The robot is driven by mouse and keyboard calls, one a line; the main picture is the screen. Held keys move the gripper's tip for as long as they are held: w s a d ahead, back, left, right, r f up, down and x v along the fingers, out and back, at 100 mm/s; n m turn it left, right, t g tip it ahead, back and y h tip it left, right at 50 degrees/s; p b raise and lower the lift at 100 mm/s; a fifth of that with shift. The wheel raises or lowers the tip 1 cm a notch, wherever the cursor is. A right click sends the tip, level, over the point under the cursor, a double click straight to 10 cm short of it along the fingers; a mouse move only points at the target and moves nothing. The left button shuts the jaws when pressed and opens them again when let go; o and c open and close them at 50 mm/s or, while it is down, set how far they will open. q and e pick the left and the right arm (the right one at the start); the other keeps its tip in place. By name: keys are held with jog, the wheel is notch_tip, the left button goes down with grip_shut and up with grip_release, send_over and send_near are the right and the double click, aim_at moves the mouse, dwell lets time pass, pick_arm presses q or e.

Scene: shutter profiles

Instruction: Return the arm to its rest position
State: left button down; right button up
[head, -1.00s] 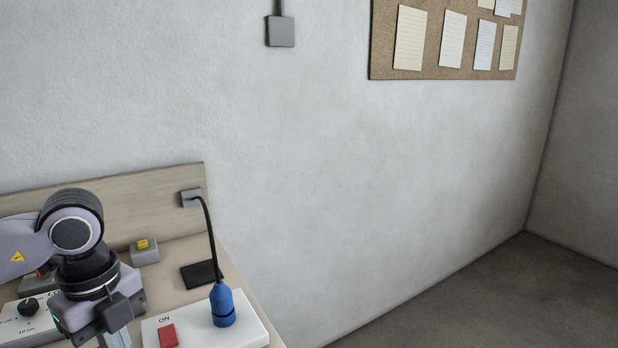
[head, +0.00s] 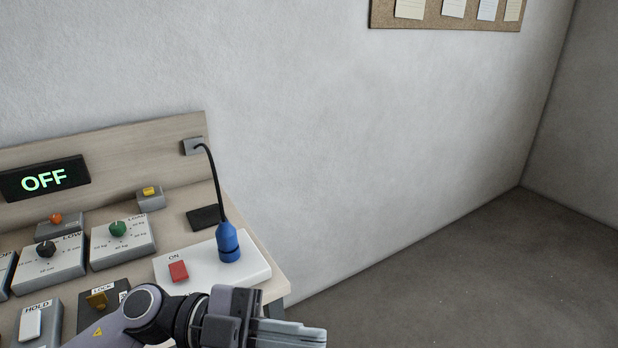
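My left arm comes in from the lower left, and its gripper (head: 318,338) points right, low in the head view. The gripper is in front of the panel's right end and apart from the blue plug. Its grey fingers lie close together in this view, and the bottom edge cuts them off, so their opening is unclear. Nothing shows between them. My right gripper is not in view.
A wooden console (head: 264,236) carries a white plate (head: 205,258) with a red switch (head: 178,271) and a blue plug (head: 228,243) on a black cable. Several knob boxes and a display reading OFF (head: 44,180) stand left. Open floor (head: 450,270) lies right.

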pick_arm(q)
jog(key=w+a+f+n+t+h, duration=0.15)
jog(key=w+a+n+t, duration=0.35)
jog(key=n+t, duration=0.85)
jog(key=w+a+f+n+t+y, duration=0.1)
jog(key=a+f+n+t+y, duration=0.25)
jog(key=f+y, duration=0.2)
jog(key=w+a+f+n+t+y, duration=0.2)
jog(key=f+n+t+y, duration=0.15)
jog(key=f+y, duration=0.2)
jog(key=s+a+f+n+g+y, duration=0.2)
jog(key=s+f, duration=0.4)
jog(key=f, duration=0.3)
jog(key=s+a+f+n+g+y, duration=0.3)
jog(key=s+a+f+g+y, duration=0.1)
jog(key=f, duration=0.6)
jog(key=s+a+g, duration=0.1)
jog(key=s+a, duration=0.1)
jog(key=s, duration=0.1)
jog(key=shift+a+f+y, duration=0.15)
jog(key=shift+a+y, duration=0.2)
